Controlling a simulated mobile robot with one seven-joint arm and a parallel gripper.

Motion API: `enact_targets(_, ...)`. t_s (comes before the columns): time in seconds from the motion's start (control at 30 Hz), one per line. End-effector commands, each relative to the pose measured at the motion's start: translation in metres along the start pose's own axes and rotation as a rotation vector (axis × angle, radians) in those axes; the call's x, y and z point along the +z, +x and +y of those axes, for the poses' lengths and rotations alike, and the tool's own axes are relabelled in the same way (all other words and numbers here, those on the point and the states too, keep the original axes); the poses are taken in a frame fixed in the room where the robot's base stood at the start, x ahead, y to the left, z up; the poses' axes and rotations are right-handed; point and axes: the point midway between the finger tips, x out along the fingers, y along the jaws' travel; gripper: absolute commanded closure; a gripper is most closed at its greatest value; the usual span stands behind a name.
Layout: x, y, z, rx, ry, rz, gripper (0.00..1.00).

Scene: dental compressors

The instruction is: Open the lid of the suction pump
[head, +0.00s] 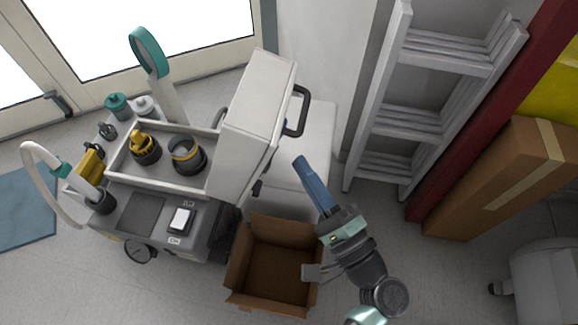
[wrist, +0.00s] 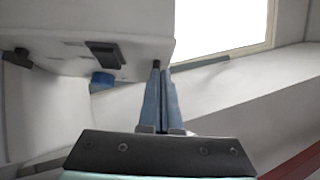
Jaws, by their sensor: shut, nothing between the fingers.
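The suction pump (head: 165,225) is a grey unit on the left in the head view, with a white box on top. A dark handle (head: 299,112) sits on the lid's right face. My gripper (head: 300,160) has long blue fingers, shut and empty, pointing up just right of the lid and below the handle. In the wrist view my fingertips (wrist: 161,66) appear close to the edge of a white panel (wrist: 110,25); contact cannot be told.
An open cardboard box (head: 272,260) stands on the floor beside the pump, left of my arm. A white ladder (head: 405,120) and a tall brown carton (head: 500,180) are at right. Hoses (head: 45,175) stick out at the pump's left.

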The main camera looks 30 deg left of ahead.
Motion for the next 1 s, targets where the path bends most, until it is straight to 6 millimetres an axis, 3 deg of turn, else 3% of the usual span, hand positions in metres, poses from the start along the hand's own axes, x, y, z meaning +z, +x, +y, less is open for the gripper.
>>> enact_targets(0.2, 0.019, 0.017, 0.001, 0.000, 0.003, 0.000, 1.00)
enact_targets(0.67, 0.023, 0.021, 0.000, 0.001, 0.001, 0.001, 1.00)
enact_targets(1.0, 0.052, 0.049, -0.020, 0.087, -0.082, -0.004, 1.00)
